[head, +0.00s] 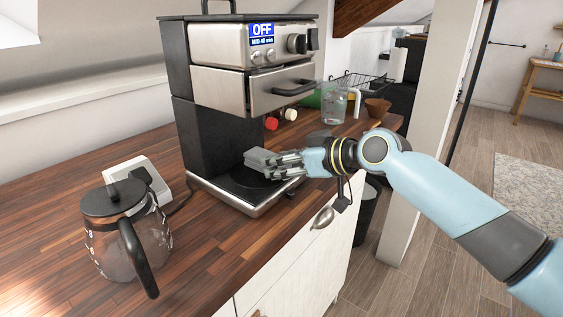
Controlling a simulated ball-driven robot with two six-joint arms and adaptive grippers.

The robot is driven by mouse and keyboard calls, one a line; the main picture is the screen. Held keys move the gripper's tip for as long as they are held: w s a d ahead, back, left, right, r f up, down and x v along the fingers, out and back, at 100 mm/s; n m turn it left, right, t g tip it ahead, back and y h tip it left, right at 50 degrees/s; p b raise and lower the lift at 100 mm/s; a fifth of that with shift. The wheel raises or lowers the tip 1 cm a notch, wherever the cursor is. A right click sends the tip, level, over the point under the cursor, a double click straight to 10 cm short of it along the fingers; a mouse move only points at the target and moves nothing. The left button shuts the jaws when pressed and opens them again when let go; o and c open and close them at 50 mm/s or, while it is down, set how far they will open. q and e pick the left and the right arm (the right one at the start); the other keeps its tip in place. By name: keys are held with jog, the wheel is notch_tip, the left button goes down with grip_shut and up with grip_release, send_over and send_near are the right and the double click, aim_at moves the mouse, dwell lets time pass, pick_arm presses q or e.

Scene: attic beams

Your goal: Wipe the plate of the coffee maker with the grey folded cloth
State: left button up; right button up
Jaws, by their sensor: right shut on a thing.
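The coffee maker (212,137) stands on the wooden counter, black and steel, its display reading OFF. Its round dark plate (242,186) lies low in the open front bay. My right gripper (274,166) reaches in from the right and is shut on the grey folded cloth (259,158). The cloth is over the right back part of the plate; I cannot tell whether it touches. The glass carafe (122,240) with black lid and handle stands on the counter at the front left, off the plate. My left gripper is not in view.
A white and grey box (136,174) with a cable stands behind the carafe. A clear measuring jug (333,103), a brown pot (377,107) and a wire rack (357,82) are at the back right. The counter (210,262) in front of the coffee maker is clear.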

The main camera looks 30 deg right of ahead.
jog(key=shift+r, duration=0.25)
jog(key=s+d+p, duration=0.2)
jog(key=s+d, duration=0.3)
jog(key=s, duration=0.7)
dwell(0.6)
jog(key=a+r+n+y+b, duration=0.1)
jog(key=a+r+b, duration=0.6)
jog(key=a, duration=0.5)
jog(key=shift+s+a+g+b, duration=0.2)
jog(key=shift+g+b, duration=0.1)
jog(key=shift+b, duration=0.5)
